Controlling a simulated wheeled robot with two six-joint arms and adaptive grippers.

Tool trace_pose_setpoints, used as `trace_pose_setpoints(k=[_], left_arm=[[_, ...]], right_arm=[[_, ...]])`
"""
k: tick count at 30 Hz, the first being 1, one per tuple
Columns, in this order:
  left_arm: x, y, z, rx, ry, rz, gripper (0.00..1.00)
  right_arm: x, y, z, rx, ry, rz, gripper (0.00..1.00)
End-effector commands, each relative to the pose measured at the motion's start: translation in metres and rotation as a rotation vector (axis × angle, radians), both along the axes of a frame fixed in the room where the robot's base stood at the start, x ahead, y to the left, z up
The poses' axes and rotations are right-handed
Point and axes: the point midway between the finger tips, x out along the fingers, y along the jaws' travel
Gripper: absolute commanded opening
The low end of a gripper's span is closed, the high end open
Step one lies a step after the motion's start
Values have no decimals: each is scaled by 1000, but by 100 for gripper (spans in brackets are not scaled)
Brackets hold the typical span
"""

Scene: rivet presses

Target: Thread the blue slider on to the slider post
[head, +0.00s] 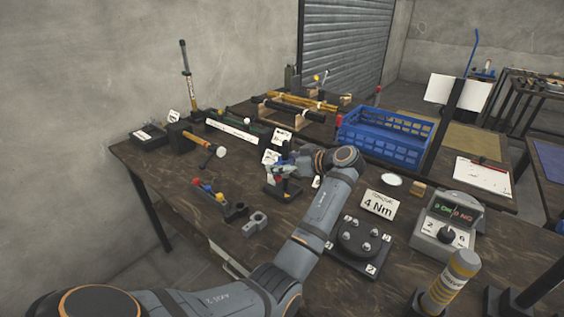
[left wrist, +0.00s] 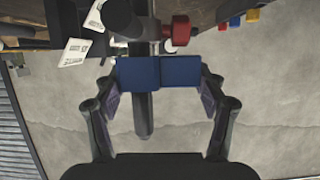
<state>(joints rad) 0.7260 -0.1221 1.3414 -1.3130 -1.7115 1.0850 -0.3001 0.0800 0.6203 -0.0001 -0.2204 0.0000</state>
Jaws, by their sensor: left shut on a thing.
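The blue slider (left wrist: 181,73) is between the fingers of my left gripper (left wrist: 160,88) in the left wrist view. It shows as two blue faces with a thin seam between them. A dark upright bar (left wrist: 143,115), perhaps the slider post, shows behind and beyond it. I cannot tell whether the slider is around the post or only in front of it. In the head view my left gripper (head: 292,160) is shut at the small rivet press (head: 283,187) with blue parts, and my wrist hides part of both. My right gripper is out of view.
A red knob (left wrist: 181,29) is close to the slider. Around the press are a tray with coloured pieces (head: 213,194), a grey block (head: 256,222), a round fixture (head: 362,240) and a blue crate (head: 385,138). Bare table lies at the front left.

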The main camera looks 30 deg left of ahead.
Motion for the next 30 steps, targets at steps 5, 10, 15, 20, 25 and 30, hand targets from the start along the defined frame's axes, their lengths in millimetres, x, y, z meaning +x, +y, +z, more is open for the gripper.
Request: trace_pose_setpoints(k=[5, 10, 15, 20, 25, 30], left_arm=[[0, 0, -6, 0, 0, 0, 46], [0, 0, -10, 0, 0, 0, 46], [0, 0, -11, -1, 1, 0, 82], [0, 0, -11, 0, 0, 0, 98], [0, 0, -11, 0, 0, 0, 98], [0, -4, -9, -1, 0, -1, 98]], right_arm=[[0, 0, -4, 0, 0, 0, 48], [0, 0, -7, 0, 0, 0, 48], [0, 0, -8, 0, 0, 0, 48], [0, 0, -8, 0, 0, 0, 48], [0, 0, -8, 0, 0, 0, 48], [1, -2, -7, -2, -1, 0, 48]])
